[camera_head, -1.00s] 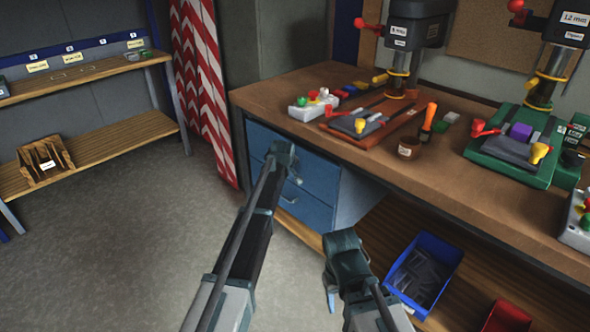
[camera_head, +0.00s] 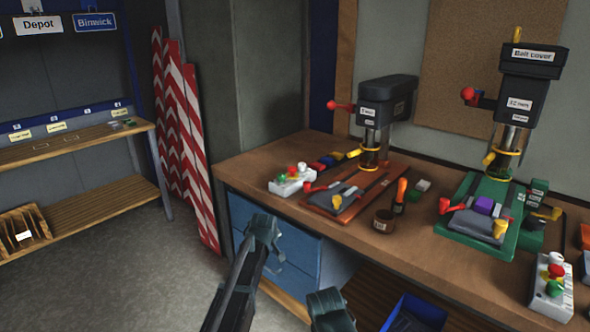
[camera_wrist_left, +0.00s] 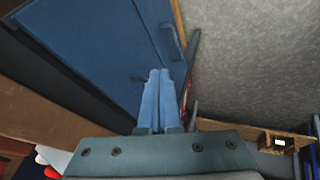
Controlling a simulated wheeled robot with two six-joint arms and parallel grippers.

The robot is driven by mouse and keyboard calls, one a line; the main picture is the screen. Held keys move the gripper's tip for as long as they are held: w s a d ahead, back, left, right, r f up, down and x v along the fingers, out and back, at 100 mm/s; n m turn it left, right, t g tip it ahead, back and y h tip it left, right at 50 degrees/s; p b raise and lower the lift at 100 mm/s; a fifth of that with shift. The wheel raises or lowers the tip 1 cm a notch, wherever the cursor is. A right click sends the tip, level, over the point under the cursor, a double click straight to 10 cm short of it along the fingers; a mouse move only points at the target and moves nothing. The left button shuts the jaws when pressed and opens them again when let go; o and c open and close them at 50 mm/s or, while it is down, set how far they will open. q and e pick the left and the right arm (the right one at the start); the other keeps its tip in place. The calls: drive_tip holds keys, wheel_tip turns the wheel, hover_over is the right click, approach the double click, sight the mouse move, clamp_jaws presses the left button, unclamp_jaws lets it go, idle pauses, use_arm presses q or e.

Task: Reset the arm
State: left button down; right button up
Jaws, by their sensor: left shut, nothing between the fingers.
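My left arm reaches up from the bottom of the head view and ends at my left gripper (camera_head: 266,240), in front of the blue drawer cabinet (camera_head: 290,245). In the left wrist view the two fingers of my left gripper (camera_wrist_left: 160,100) lie together, empty, over the blue cabinet front. My right arm's end (camera_head: 330,310) shows at the bottom edge of the head view. It is cut off there, and its fingers cannot be made out.
The wooden workbench (camera_head: 345,250) carries an orange-based drill press (camera_head: 385,100) and a green-based one (camera_head: 530,85). A control box (camera_head: 551,290) stands at right. A blue bin (camera_head: 415,312) sits below. Striped boards (camera_head: 180,130) lean left of the bench. Open floor (camera_head: 130,270) lies at left.

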use_arm(q)
drive_tip(key=s+d+f+m+g, duration=0.15)
drive_tip(key=s+m, duration=0.25)
drive_tip(key=s, duration=0.9)
drive_tip(key=s+d+f+m+g+y, duration=0.1)
drive_tip(key=s+d+m+g, duration=0.25)
drive_tip(key=s, duration=0.85)
drive_tip(key=s+d+f+m+g, duration=0.15)
drive_tip(key=s+m, duration=0.25)
drive_tip(key=s, duration=0.9)
wheel_tip(320, 180, up, 13)
drive_tip(key=p, duration=1.2)
use_arm(e)
wheel_tip(320, 180, up, 12)
drive_tip(key=shift+r, duration=0.2)
use_arm(q)
drive_tip(key=shift+s+f+m+g, duration=0.1)
drive_tip(key=shift+f+m+g, duration=0.05)
drive_tip(key=shift+m+g, duration=0.1)
use_arm(e)
drive_tip(key=shift+o, duration=0.2)
